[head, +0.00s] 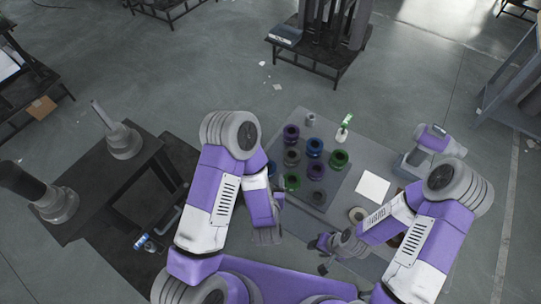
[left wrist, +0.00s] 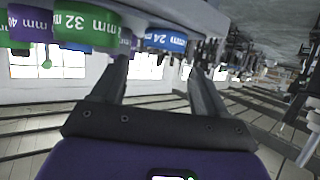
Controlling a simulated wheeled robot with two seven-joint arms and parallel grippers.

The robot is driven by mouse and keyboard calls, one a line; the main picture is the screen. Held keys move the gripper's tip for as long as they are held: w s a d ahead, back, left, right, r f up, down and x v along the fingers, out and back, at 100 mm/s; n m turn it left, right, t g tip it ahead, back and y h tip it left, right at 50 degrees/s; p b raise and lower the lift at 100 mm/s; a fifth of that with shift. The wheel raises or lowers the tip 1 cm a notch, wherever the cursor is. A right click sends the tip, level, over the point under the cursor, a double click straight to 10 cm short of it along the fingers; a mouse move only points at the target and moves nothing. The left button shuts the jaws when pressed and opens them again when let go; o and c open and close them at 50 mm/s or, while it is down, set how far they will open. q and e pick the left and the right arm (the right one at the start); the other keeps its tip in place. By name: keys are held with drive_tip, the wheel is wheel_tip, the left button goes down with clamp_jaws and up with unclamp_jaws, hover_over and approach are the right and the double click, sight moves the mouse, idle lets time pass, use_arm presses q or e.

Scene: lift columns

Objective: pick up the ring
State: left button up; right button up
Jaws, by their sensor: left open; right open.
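Several coloured rings stand in rows on a grey board (head: 336,190). They include a purple ring (head: 291,132), a blue ring (head: 315,147), a green ring (head: 339,158) and a nearer green ring (head: 292,182). I cannot tell which one the task means. In the left wrist view, a green ring (left wrist: 85,28) reads 32 mm, a blue ring (left wrist: 165,39) reads 24 mm, and a purple ring (left wrist: 30,23) is at the left. My left gripper (head: 266,236) is open and empty, near the board's front-left side. My right gripper (head: 322,254) is open at the table's near side.
A white square (head: 373,187) and a tan roll (head: 357,214) lie right of the board. A small bottle (head: 342,134) stands behind it. A dark table (head: 95,185) with pedestals is at the left. A purple and grey device (head: 425,145) stands at the right.

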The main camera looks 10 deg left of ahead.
use_arm(q)
drive_tip(key=shift+w+a, duration=0.15)
drive_tip(key=shift+w, duration=0.25)
drive_tip(key=shift+w+a+f, duration=0.25)
drive_tip(key=shift+w+f, duration=0.15)
drive_tip(key=shift+w, duration=0.05)
drive_tip(key=shift+f+x, duration=0.25)
drive_tip(key=shift+x, duration=2.05)
use_arm(e)
drive_tip(key=shift+s, duration=0.3)
